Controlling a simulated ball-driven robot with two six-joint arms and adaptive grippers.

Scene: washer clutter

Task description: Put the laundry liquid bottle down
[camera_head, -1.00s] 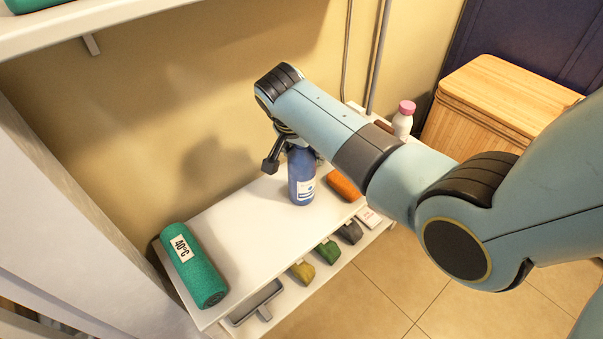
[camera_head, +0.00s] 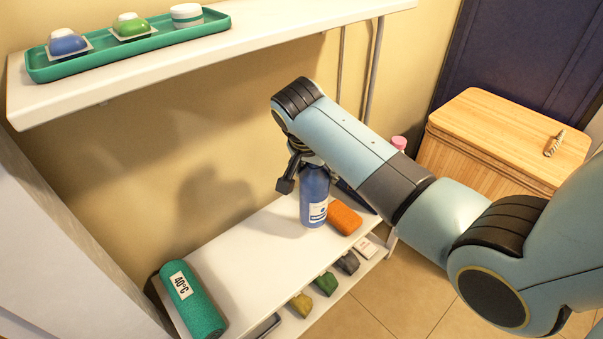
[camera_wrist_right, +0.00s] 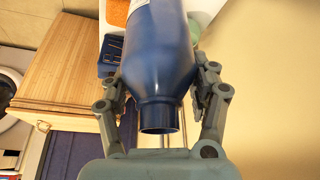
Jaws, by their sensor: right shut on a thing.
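The laundry liquid bottle (camera_head: 313,190) is blue with a white label and stands upright in the head view. Its base is at the surface of the white shelf (camera_head: 238,245); I cannot tell whether it touches. My right gripper (camera_head: 304,166) is shut around the bottle's upper part from above. In the right wrist view, the fingers of my right gripper (camera_wrist_right: 163,78) lie on both sides of the bottle (camera_wrist_right: 158,55), with its narrow neck towards the palm. My left gripper is not in view.
An orange sponge (camera_head: 344,217) lies right of the bottle. A green roll marked 40°C (camera_head: 193,300) lies at the shelf's left end, with bare surface between. An upper shelf holds a green tray (camera_head: 145,43). A wooden hamper (camera_head: 490,150) stands at the right.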

